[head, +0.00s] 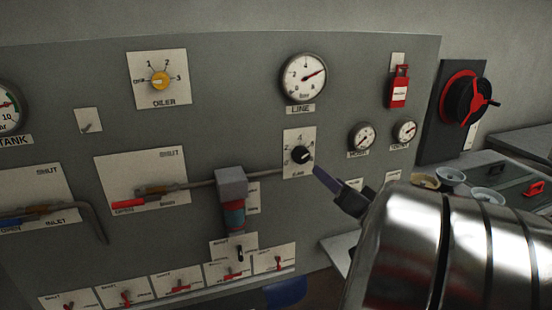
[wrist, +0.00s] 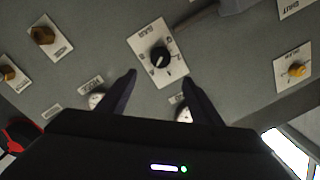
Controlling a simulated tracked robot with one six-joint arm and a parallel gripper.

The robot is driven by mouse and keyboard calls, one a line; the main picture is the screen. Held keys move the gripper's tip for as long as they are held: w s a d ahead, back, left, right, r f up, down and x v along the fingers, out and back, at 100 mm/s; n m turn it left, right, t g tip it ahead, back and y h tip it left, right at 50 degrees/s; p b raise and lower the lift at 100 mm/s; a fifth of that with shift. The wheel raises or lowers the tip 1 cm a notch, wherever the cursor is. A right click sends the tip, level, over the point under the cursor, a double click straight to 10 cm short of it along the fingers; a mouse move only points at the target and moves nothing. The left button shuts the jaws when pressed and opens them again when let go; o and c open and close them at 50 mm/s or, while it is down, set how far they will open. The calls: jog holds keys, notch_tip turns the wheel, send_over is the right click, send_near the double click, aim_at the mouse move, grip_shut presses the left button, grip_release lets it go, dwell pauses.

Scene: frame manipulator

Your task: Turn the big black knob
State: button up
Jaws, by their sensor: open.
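The black knob (head: 301,154) sits on a white scale plate (head: 299,138) on the grey panel, below the LINE gauge. The wrist view shows the knob (wrist: 160,57) with a white pointer mark, its plate (wrist: 170,40) looking tilted and upside down. My gripper (head: 325,178) is just below and right of the knob in the head view. In the wrist view my gripper (wrist: 159,77) is open and empty, its two dark fingers spread and the knob just beyond the gap between the tips. I see no contact with the knob.
A grey block (head: 232,182) on a pipe stands out left of the knob. The LINE gauge (head: 303,78) is above, and small gauges (head: 362,137) are to the right. A red-handled black rotary switch (head: 468,98) is at far right. A yellow OILER knob (head: 160,81) is upper left.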

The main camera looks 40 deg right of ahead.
aim_at(304, 157)
jog(key=x, duration=1.3)
jog(key=shift+w, duration=0.35)
jog(key=shift+c, duration=0.7)
jog(key=shift+f, duration=0.1)
jog(key=c, duration=0.9)
